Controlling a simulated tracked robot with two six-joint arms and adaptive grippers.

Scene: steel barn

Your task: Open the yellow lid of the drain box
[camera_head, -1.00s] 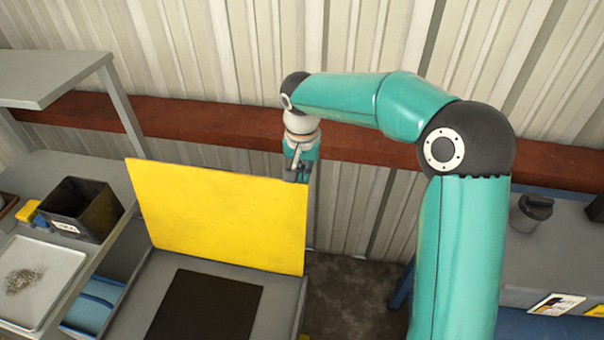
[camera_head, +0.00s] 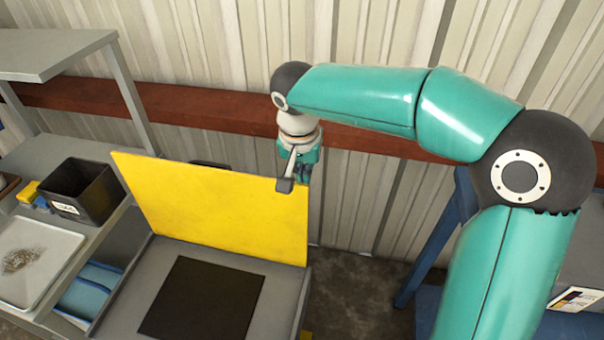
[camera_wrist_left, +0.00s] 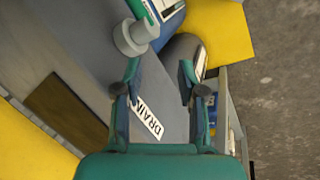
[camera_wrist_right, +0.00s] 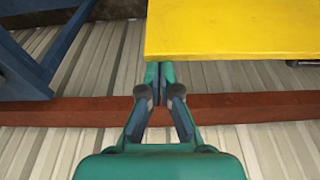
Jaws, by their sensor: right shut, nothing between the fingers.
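The yellow lid (camera_head: 215,205) of the grey drain box (camera_head: 275,280) stands raised, roughly upright, along the box's back edge in the head view. A dark square (camera_head: 202,298) shows on the box top. My right gripper (camera_head: 297,185) is at the lid's upper right corner; in the right wrist view (camera_wrist_right: 160,92) it is shut and empty beside the yellow lid edge (camera_wrist_right: 235,30). Whether it touches the lid I cannot tell. My left gripper (camera_wrist_left: 158,92) is open and empty near the DRAIN label (camera_wrist_left: 147,115) in the left wrist view and is outside the head view.
A shelf unit at left holds a black bin (camera_head: 85,190) and a pale tray (camera_head: 30,262). A red beam (camera_head: 220,117) runs along the corrugated wall behind the lid. A blue stand (camera_head: 430,240) is at right. Bare floor (camera_head: 350,290) lies right of the box.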

